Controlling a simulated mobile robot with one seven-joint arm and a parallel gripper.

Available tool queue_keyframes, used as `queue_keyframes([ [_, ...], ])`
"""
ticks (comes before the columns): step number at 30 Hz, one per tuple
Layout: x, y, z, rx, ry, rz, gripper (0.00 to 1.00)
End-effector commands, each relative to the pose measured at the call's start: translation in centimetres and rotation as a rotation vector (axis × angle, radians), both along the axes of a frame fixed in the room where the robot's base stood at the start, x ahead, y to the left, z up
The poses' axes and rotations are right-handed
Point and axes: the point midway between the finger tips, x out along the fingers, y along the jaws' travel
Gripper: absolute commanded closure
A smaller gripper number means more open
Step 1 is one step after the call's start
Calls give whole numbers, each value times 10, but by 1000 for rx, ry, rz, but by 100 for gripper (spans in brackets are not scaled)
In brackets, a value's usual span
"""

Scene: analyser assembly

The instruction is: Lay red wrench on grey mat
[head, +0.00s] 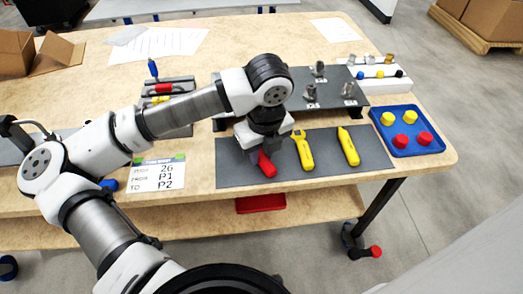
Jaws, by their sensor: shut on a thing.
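The red wrench (266,164) is at the left part of the grey mat (232,177), below my gripper (262,150). My gripper points down and is shut on the red wrench. Only the red lower part of the wrench shows; its upper part is hidden by my gripper. I cannot tell whether the wrench touches the mat or is just above it. A yellow wrench (303,152) lies on the mat close to the right of my gripper. Another yellow tool (348,147) lies further right on the mat.
A dark raised plate (340,97) with metal fittings stands behind the mat. A blue tray (408,146) with red and yellow pieces is at the right. A tool rack (180,81) is behind my arm.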

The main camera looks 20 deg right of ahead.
Motion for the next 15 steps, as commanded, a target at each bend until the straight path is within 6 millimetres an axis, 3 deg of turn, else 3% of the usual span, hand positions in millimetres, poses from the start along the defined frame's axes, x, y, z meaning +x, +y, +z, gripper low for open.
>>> queue_keyframes([
  [8,0,0,-4,-1,-1,1,100],
  [9,0,0,-4,-1,-1,1,76],
  [15,0,0,-3,0,-1,0,52],
])
